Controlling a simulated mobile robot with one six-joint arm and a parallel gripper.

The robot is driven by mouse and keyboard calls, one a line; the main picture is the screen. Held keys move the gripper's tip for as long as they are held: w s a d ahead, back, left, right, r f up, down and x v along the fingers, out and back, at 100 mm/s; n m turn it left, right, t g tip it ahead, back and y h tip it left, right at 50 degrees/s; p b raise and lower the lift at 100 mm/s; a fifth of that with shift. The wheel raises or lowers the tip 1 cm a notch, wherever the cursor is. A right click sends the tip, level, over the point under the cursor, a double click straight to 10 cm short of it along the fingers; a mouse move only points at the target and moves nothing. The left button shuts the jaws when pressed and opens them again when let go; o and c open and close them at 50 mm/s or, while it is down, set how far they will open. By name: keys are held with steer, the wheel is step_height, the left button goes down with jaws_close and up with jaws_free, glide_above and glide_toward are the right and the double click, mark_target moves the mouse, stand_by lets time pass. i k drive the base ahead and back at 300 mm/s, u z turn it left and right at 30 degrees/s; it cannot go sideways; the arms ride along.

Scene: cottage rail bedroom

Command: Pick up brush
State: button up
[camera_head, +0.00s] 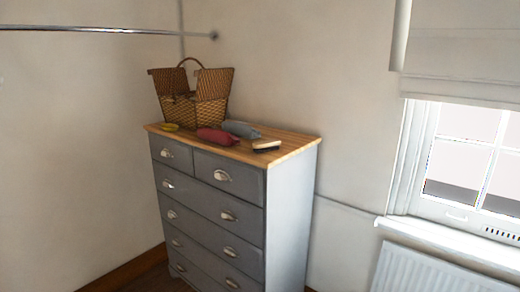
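A brush (266,146) lies on the wooden top of a grey chest of drawers (290,151), near the front right part of the top. It has a pale, light wooden back and a dark underside that looks like bristles. My gripper is not in view, so I cannot see where it is relative to the brush.
A wicker basket (210,112) with raised lids stands at the back left of the top. A metal rail (100,30) crosses the upper left. A radiator (425,274) is under the window.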

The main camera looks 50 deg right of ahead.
mark_target(272, 145)
steer(key=z, duration=0.15)
steer(key=i, duration=0.95)
steer(key=u, duration=0.1)
